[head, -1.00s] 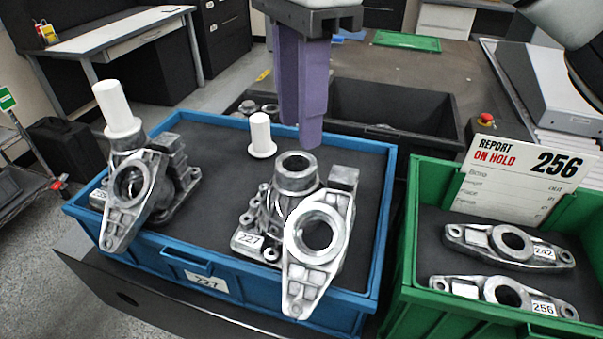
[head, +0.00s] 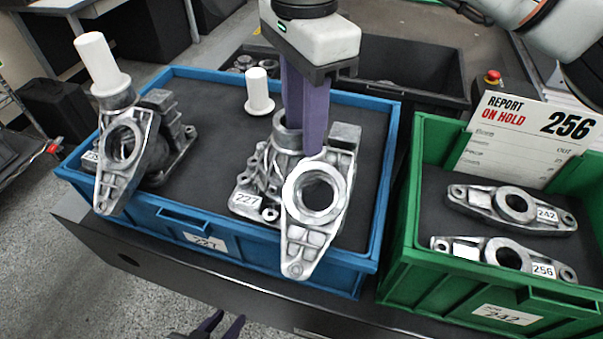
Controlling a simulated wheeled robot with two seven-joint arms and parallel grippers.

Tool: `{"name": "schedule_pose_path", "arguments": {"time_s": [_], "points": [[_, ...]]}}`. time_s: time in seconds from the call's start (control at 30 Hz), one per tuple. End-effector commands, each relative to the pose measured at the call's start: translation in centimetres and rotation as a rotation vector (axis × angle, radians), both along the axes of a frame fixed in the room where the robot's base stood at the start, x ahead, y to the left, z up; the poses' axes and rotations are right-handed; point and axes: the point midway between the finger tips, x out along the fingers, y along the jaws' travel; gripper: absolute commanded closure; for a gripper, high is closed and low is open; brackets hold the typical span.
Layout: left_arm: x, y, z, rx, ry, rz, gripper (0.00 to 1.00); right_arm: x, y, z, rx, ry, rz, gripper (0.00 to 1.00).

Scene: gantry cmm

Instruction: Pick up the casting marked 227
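The grey metal casting marked 227 (head: 262,178) stands in the right part of the blue crate (head: 170,222), its label facing me. It has an upright round boss on top and a large ringed flange in front. My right gripper (head: 303,140) points down at the boss with its purple fingers apart. One finger is on the near right side of the boss; the other's tip is hidden at the boss, and I cannot tell if they touch it. My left gripper (head: 221,326) is open and empty at the bottom edge, low in front of the crate.
A similar casting (head: 130,150) with a white cylinder (head: 98,62) stands at the crate's left. Another white cylinder (head: 258,92) stands behind casting 227. A green crate (head: 405,240) at right holds castings 242 (head: 487,205) and 256 (head: 490,250) and an on-hold sign (head: 525,135).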

Motion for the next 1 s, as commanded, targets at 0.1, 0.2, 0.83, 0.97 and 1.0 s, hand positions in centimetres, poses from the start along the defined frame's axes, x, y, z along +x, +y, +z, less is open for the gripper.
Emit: {"name": "schedule_pose_path", "arguments": {"time_s": [0.1, 0.2, 0.83, 0.97, 1.0], "points": [[0.3, 0.0, 0.2, -0.001, -0.007, 0.0, 0.69, 0.0, 0.0, -0.1, 0.0, -0.001, -0.001, 0.69], [0.3, 0.0, 0.2, -0.001, -0.007, 0.0, 0.69, 0.0, 0.0, -0.1, 0.0, -0.001, -0.001, 0.69], [-0.1, 0.0, 0.0, -0.001, 0.002, 0.001, 0.69, 0.1, 0.0, 0.5, 0.005, -0.007, -0.001, 1.0], [-0.2, 0.0, 0.1, -0.001, 0.002, 0.001, 0.69, 0.1, 0.1, 1.3, 0.004, -0.008, -0.001, 1.0], [-0.2, 0.0, 0.1, -0.001, 0.002, 0.001, 0.69, 0.1, 0.1, 1.8, 0.005, -0.009, -0.001, 1.0]]}}
